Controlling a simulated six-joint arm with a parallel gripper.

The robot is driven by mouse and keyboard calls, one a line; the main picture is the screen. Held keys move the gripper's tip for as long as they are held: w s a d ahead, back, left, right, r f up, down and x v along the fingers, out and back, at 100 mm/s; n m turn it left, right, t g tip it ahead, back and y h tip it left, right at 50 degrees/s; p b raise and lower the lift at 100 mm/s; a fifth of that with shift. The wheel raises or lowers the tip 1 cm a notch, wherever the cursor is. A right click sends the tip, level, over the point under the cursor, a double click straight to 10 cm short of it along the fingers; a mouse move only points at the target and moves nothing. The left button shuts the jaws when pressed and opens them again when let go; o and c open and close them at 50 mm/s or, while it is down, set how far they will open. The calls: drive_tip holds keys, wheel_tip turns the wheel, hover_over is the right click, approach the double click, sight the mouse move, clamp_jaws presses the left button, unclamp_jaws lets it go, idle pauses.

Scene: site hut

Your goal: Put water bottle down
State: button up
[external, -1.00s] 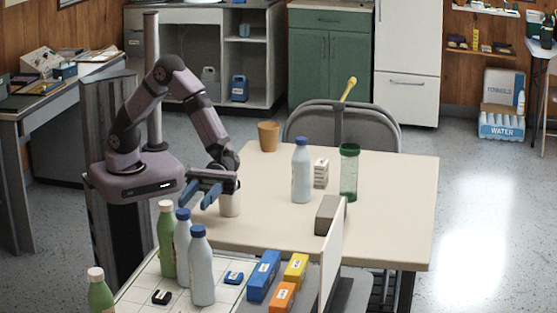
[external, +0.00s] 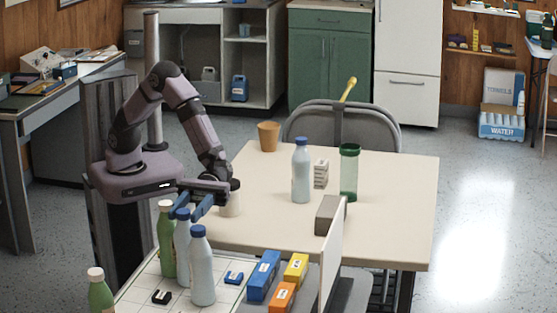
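A pale blue water bottle with a blue cap (external: 301,172) stands upright on the cream table (external: 400,215), apart from my gripper. Two similar blue-capped bottles stand on the white gridded surface in front: one at the left (external: 182,245) and one nearer (external: 202,275). My gripper (external: 188,208) has its two blue fingers spread, pointing down and toward the front. They are at the height of the left bottle's cap and overlap it in the picture; whether they touch it I cannot tell. I see nothing held between the fingers.
Green bottles (external: 166,240) stand close by. Blue (external: 263,275), yellow and orange boxes lie at the front, beside an upright white panel (external: 333,250). On the table are an orange cup (external: 268,136), a green clear bottle (external: 349,172), a small white stack and a grey block (external: 329,215).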

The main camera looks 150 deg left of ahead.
sight(180, 216)
drive_tip(key=x, duration=0.2)
drive_tip(key=p+x, duration=0.1)
drive_tip(key=shift+w+d+r, duration=0.15)
drive_tip(key=shift+d+r, duration=0.1)
drive_tip(key=shift+d, duration=0.2)
drive_tip(key=shift+w+d, duration=0.45)
drive_tip(key=shift+w, duration=0.05)
clamp_jaws()
